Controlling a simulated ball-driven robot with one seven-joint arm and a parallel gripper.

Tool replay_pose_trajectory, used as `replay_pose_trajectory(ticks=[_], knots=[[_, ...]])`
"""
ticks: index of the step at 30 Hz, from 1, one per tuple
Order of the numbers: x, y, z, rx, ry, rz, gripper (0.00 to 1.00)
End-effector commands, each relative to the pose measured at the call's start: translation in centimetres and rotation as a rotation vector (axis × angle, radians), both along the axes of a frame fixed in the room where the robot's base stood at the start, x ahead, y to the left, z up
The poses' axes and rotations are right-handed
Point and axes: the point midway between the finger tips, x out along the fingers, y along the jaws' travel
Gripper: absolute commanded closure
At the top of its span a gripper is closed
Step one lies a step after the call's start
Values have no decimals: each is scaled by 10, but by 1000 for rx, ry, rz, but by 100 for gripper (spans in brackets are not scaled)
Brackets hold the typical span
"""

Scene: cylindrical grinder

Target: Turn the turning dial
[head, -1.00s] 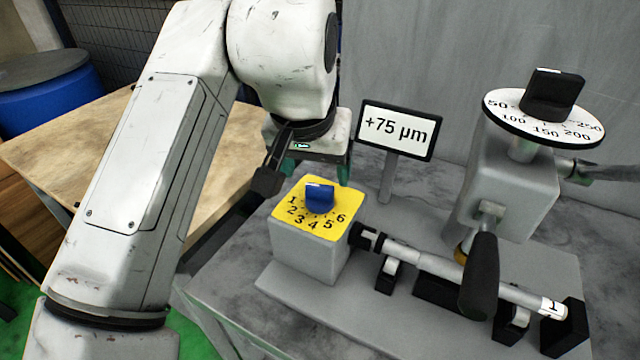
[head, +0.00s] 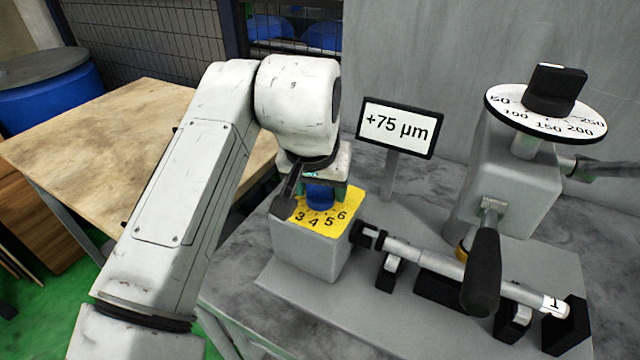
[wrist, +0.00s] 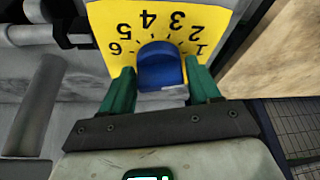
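The blue dial (head: 320,197) sits on a yellow plate (head: 335,221) numbered 1 to 6, on top of a grey block. My gripper (head: 318,188) is right over it, pointing down, and hides the dial's upper part in the head view. In the wrist view, the blue dial (wrist: 161,67) lies between the two green fingertips of my gripper (wrist: 161,80), one on each side. The fingers are spread about as wide as the dial. I cannot tell whether they touch it.
A sign (head: 397,127) reading +75 µm stands behind the block. At the right are a larger black knob (head: 554,90) on a white scale, a black handle (head: 481,272), and a metal shaft (head: 430,262) on supports. A wooden table (head: 95,140) is at the left.

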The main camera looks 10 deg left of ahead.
Motion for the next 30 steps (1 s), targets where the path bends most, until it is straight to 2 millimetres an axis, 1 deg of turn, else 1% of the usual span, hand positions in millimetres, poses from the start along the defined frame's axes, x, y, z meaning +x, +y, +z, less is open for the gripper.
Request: replay_pose_trajectory(ticks=[1, 9, 11, 20, 30], knots=[[0, 0, 0, 0, 0, 0, 44], [0, 0, 0, 0, 0, 0, 69], [0, 0, 0, 0, 0, 0, 75], [0, -1, 3, -2, -1, 47, 75], [0, -2, 4, -4, 1, 263, 75]])
